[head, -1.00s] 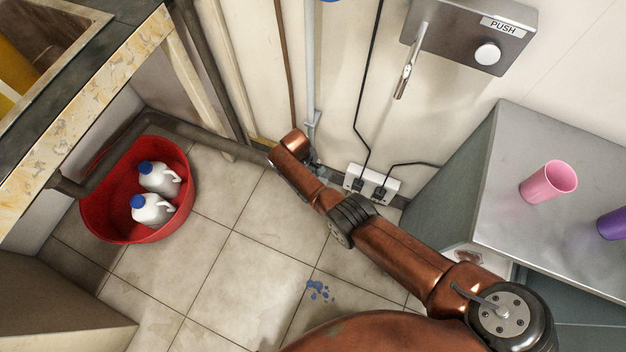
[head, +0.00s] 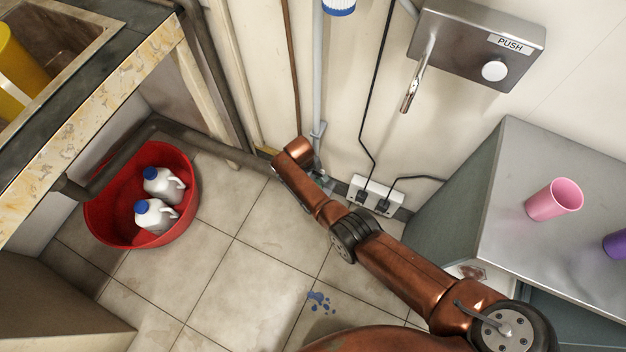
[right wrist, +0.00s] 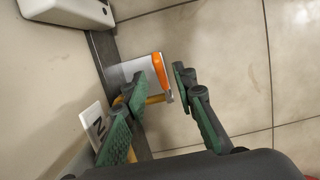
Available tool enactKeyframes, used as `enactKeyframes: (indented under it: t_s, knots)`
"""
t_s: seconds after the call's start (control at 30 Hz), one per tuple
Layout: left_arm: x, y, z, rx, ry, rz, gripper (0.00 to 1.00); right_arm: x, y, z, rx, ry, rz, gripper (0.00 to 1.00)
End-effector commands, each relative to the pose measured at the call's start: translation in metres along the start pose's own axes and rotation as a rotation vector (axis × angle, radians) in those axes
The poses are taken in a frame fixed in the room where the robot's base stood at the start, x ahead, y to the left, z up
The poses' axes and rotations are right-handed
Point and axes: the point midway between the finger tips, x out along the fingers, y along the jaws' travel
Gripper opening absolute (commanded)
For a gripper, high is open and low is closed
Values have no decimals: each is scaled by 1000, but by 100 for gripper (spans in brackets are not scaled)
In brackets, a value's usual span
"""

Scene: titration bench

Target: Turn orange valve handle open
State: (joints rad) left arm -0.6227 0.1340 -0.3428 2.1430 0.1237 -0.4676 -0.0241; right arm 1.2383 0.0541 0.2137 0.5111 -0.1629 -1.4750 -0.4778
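The orange valve handle (right wrist: 159,70) shows in the right wrist view, on a brass-coloured fitting (right wrist: 156,98) low by the wall. My right gripper (right wrist: 160,76) has its green fingers apart, one on each side of the handle in the picture. A gap shows between the handle and the right-hand finger. I cannot tell whether the left-hand finger touches it or how deep the handle lies between them. In the head view my right arm reaches to the wall's foot; its gripper and the valve are hidden there. My left gripper is not in view.
In the head view a red tub (head: 104,228) with two white jugs (head: 158,216) stands on the tiled floor at left. A power strip (head: 374,194) with cords and a steel PUSH box (head: 455,48) are on the wall. A metal cabinet (head: 500,190) with cups is at right.

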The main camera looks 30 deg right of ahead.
Motion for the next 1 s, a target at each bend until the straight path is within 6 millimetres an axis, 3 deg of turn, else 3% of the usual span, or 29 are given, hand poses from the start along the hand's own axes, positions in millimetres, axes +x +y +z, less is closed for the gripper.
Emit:
enactKeyframes:
  t_s: [0.3,0.5,0.93,1.0]
  knots:
    - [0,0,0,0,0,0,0,-64,1,0,2,3,2,25]
    - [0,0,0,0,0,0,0,-94,1,0,1,2,2,25]
    - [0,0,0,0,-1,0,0,-105,1,1,1,0,1,25]
    - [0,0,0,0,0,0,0,-104,1,1,3,0,1,21]
